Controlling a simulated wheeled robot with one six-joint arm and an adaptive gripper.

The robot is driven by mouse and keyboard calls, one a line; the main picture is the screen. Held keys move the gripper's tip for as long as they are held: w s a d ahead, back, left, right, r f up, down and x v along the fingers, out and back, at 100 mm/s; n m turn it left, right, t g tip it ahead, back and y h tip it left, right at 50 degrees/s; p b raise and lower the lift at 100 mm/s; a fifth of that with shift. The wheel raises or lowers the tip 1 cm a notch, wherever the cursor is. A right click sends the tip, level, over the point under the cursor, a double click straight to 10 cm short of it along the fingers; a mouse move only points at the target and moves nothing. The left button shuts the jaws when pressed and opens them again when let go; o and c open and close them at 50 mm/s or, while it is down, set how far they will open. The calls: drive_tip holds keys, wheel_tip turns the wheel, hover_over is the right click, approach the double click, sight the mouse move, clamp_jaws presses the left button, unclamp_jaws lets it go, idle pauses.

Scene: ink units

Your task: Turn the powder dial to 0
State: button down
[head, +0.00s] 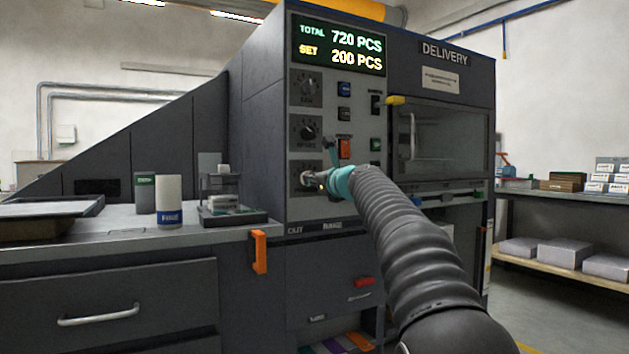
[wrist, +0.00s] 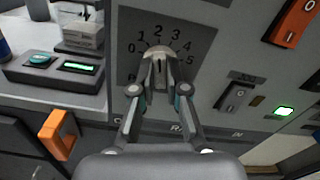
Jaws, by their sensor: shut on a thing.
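My gripper (wrist: 159,82) is shut on the dial knob (wrist: 160,53), a grey knob on the machine's grey front panel. Around it is a dark scale plate (wrist: 188,27) with 0 and 1 on the left, 2 and 3 above, and 4 and 5 to the right. The fingers cover the lower part of the knob and scale; I cannot tell which number its pointer faces. In the head view my gripper (head: 322,182) is at the lowest of three dials stacked on the panel (head: 333,212), partly hiding it. The dial's label is not readable.
A display (head: 340,48) reads total 720, set 200. Rocker switches, including an orange one (head: 344,148), sit right of the dials. A scale-like device (head: 233,217) stands on the counter at left. An orange handle (head: 259,252) juts from the counter's front.

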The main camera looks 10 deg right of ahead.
drive_tip(key=shift+w+f+n, duration=0.1)
drive_tip(key=shift+n, duration=0.2)
drive_tip(key=shift+d+n+b, duration=0.1)
drive_tip(key=shift+n+b, duration=0.95)
drive_tip(key=shift+n, duration=4.75)
drive_tip(key=c, duration=0.7)
unclamp_jaws()
drive_tip(key=shift+w+d, duration=0.1)
drive_tip(key=shift+a, duration=0.2)
